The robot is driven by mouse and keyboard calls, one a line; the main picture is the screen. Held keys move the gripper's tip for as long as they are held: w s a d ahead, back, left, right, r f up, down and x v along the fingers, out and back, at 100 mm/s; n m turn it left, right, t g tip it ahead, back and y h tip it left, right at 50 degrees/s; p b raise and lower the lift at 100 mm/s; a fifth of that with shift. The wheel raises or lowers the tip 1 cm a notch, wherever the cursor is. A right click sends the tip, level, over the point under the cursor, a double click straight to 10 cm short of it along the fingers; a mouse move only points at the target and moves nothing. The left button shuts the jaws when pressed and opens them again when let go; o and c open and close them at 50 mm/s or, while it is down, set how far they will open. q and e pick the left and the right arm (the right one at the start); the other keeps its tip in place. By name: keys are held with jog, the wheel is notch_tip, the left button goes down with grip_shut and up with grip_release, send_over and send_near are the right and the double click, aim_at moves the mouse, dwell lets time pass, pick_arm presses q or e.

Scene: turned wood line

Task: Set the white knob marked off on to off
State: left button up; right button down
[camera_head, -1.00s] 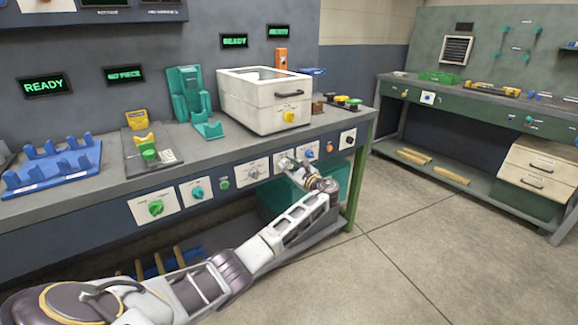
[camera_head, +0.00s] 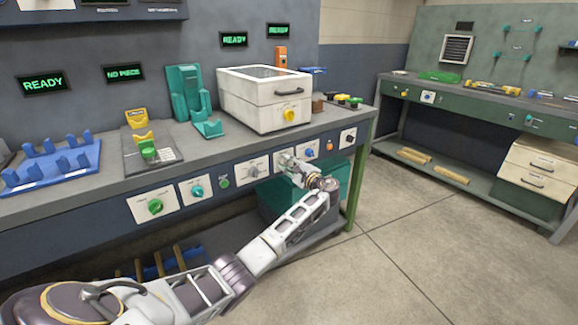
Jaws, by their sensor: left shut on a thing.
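My left gripper (camera_head: 285,160) reaches the front panel of the workbench (camera_head: 115,213) and is shut at a control plate between the grey-white knob (camera_head: 252,171) and the blue knob (camera_head: 309,152). The fingers cover what they hold; it appears to be the white knob on that plate. Its pointer and its off and on marks cannot be read here. My right gripper is not in view.
The same panel carries a green knob (camera_head: 155,207), a teal knob (camera_head: 197,191), an orange button (camera_head: 330,147) and a black knob (camera_head: 348,140). A white box (camera_head: 262,108) stands above on the bench. The floor in front is clear.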

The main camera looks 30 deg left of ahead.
pick_arm(q)
jog(key=shift+f, duration=0.1)
jog(key=o, duration=1)
jog(key=shift+o, duration=0.2)
jog(key=v, duration=1.2)
dwell(0.3)
